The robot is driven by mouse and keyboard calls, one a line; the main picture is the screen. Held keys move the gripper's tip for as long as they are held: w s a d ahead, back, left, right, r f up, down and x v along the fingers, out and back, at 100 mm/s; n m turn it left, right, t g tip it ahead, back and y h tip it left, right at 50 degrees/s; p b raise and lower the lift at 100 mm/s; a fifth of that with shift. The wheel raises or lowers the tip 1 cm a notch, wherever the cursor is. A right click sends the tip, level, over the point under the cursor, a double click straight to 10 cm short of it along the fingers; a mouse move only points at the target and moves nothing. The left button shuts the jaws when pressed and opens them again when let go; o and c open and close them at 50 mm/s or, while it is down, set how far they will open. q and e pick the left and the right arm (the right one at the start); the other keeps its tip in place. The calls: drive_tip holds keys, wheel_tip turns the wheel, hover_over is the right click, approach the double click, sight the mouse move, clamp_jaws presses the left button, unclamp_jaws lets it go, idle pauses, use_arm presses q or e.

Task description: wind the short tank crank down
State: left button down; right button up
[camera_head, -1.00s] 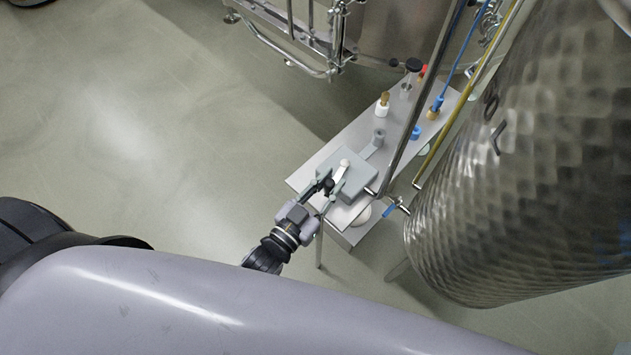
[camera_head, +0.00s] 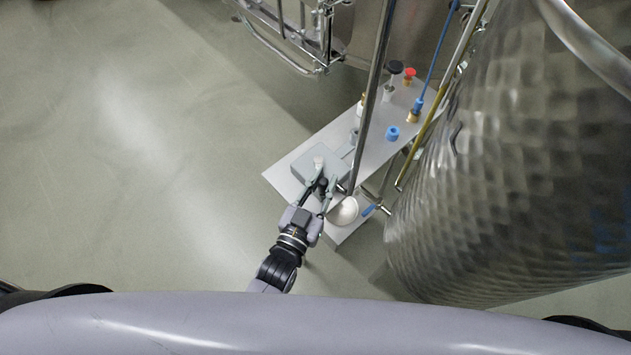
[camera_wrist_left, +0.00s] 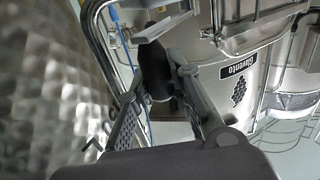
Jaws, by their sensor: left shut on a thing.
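A grey box (camera_head: 328,151) sits on the near end of the steel bench, with a small crank on it. The crank's pale top end (camera_head: 318,162) shows above the box, and its black knob (camera_head: 323,184) is between my left fingers. My left gripper (camera_head: 318,189) is shut on the crank knob at the box's near side. In the left wrist view the dark knob (camera_wrist_left: 157,70) sits between the two fingers; the rest of the crank is largely hidden there. My right gripper is not in view.
The steel bench (camera_head: 284,178) carries several coloured fittings, including a blue cap (camera_head: 392,132). A white bowl (camera_head: 343,212) is close to the right of my gripper. A dimpled steel tank (camera_head: 520,170) fills the right side. Open floor (camera_head: 130,150) lies to the left.

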use_arm(q)
drive_tip(key=shift+w+d, duration=0.15)
drive_tip(key=shift+d, duration=0.75)
drive_tip(key=c, duration=1.6)
unclamp_jaws()
drive_tip(key=shift+d, duration=0.1)
drive_tip(key=shift+o, duration=0.8)
drive_tip(key=shift+a, duration=0.25)
